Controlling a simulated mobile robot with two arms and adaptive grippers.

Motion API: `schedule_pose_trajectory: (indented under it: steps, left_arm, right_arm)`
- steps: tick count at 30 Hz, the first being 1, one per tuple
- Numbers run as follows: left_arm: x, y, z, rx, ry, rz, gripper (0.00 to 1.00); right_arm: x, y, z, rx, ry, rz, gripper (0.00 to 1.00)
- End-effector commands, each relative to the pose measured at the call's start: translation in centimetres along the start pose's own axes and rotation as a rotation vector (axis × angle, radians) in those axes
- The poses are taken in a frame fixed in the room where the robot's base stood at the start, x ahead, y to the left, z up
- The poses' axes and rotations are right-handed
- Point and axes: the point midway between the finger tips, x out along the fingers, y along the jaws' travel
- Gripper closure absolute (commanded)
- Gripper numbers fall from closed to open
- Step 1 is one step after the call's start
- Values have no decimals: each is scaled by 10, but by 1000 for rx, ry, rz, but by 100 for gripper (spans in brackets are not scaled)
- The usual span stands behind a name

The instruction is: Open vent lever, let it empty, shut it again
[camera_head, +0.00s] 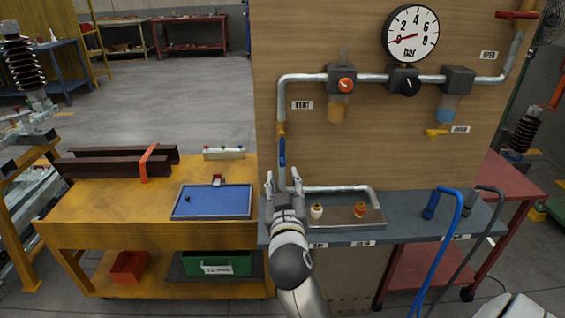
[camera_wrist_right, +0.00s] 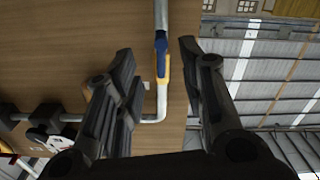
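A blue lever (camera_head: 282,152) hangs along the vertical pipe at the left of the wooden panel, below a yellow valve body (camera_head: 281,129). A VENT label (camera_head: 302,105) is to its upper right. My right gripper (camera_head: 283,178) is open and empty, fingers pointing up, just below the lever in the head view. In the right wrist view the blue lever (camera_wrist_right: 160,43) and yellow valve body (camera_wrist_right: 162,70) show between the spread fingers (camera_wrist_right: 157,50), not visibly touched. The gauge (camera_head: 411,36) has its red needle pointing left, at the low end. My left gripper is out of view.
The panel also carries an orange knob (camera_head: 345,85), a black knob (camera_head: 407,86), a yellow handle (camera_head: 436,132) and a red lever (camera_head: 517,15). Below are a tray (camera_head: 340,219) with small fittings and blue and black hoses (camera_head: 449,225). A blue-lined tray (camera_head: 211,202) lies left.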

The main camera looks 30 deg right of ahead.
Motion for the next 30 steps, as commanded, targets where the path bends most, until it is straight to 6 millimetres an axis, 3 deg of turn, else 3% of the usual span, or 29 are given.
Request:
schedule_pose_trajectory:
  steps: [9,15,28,30]
  left_arm:
    - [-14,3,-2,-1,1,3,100]
    - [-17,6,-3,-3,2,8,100]
    - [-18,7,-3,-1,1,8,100]
    - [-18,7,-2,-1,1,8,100]
  right_arm:
    - [58,1,-2,-2,-1,0,63]
    - [79,0,-1,0,-1,-2,63]
    - [87,0,1,1,-2,-2,63]
    - [87,0,1,1,-2,-2,72]
